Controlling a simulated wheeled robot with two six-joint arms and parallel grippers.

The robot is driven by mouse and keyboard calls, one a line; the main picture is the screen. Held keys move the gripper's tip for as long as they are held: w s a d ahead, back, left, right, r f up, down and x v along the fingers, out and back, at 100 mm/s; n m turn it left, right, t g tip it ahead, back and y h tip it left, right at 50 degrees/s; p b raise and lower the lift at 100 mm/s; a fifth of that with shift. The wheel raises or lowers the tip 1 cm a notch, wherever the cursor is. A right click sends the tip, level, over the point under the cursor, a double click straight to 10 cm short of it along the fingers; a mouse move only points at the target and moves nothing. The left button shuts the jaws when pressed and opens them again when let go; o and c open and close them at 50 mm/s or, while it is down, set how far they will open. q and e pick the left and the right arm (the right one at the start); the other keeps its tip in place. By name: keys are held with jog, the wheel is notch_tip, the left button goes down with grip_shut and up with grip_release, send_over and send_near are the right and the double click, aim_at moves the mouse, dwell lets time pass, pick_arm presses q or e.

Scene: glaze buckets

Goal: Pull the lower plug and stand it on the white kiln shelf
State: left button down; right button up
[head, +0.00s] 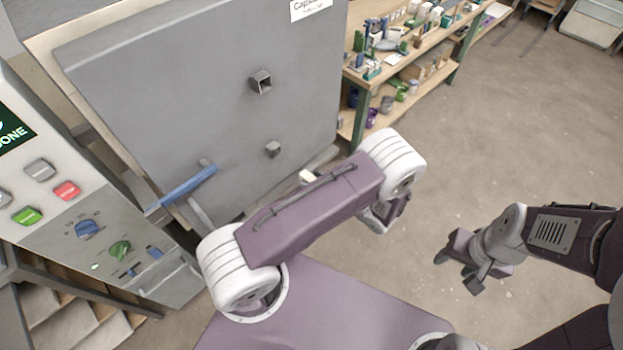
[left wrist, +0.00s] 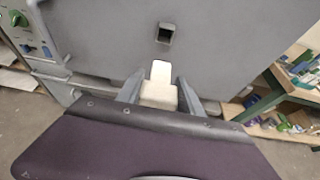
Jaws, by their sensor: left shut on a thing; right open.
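A cream plug (left wrist: 159,92) with a narrower far end is between the two fingers of my left gripper (left wrist: 160,94), which is shut on it. In the head view only a small pale piece of the plug (head: 306,176) shows past my left arm; the gripper itself is mostly hidden there. The grey kiln door has an upper square port (head: 260,82) and a smaller lower port (head: 272,149). One dark square opening (left wrist: 165,33) shows above the plug in the left wrist view. My right gripper (head: 458,270) is open and empty over the floor. No white kiln shelf is visible.
The kiln door (head: 190,100) fills the upper left, with a blue-handled latch (head: 187,186) at its lower side. A control panel (head: 75,215) stands left. A wooden shelf rack (head: 410,70) with bottles and tools stands behind.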

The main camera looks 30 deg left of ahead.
pick_arm(q)
jog(key=shift+d, duration=0.25)
jog(key=shift+f, duration=0.15)
jog(key=s+d, duration=0.3)
jog(key=d, duration=0.5)
jog(key=shift+b, duration=0.45)
dwell(0.4)
dwell(0.4)
jog(key=a+r+m+t+h, duration=0.2)
jog(key=a+r+m+t, duration=0.2)
jog(key=a+r, duration=0.1)
